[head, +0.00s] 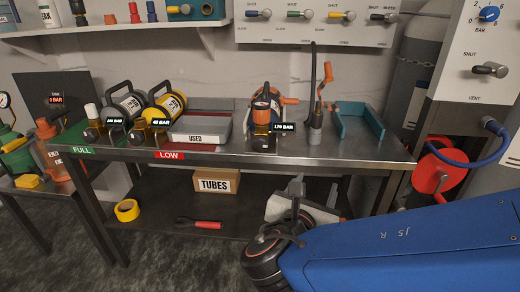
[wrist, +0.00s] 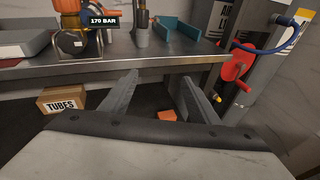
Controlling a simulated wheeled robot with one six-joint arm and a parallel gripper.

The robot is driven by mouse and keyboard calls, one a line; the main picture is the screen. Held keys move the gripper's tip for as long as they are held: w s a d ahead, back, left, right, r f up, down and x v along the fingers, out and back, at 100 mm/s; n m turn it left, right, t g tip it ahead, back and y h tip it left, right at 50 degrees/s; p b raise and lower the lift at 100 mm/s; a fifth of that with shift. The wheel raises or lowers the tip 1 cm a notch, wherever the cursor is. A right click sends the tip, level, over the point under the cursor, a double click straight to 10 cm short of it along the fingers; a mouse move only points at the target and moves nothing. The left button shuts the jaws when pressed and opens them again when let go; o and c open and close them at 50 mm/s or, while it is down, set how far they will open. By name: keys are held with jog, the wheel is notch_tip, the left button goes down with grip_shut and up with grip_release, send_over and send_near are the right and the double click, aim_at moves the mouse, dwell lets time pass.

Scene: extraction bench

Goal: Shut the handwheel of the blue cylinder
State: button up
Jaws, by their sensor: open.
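No plainly blue cylinder shows in either view. A cylinder in an orange holder (head: 265,112), tagged 170 BAR, stands on the bench; part of its body looks dark bluish, but I cannot make out its colour or handwheel clearly. It also shows, cut off by the top edge, in the wrist view (wrist: 72,38). My gripper (wrist: 158,80) is open and empty, with its two fingers apart. It is in front of the bench, below the top's front edge and to the right of that cylinder. In the head view my gripper (head: 316,188) is partly hidden by my blue arm.
The steel bench (head: 350,157) carries a grey cylinder (head: 122,105), a yellow cylinder (head: 168,108), a USED tray (head: 200,128) and a teal tray (head: 350,128). A TUBES box (head: 216,181) sits on the shelf below. A red reel (head: 432,172) with a blue hose is at right.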

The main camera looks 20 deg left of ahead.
aim_at(260, 146)
jog(key=s+a+r+n+t+y, duration=0.2)
jog(key=s+a+n+y, duration=0.5)
jog(key=a, duration=0.6)
jog(key=shift+h, duration=0.8)
jog(key=x, duration=1.6)
jog(key=shift+w+f, duration=0.25)
jog(key=c, duration=1)
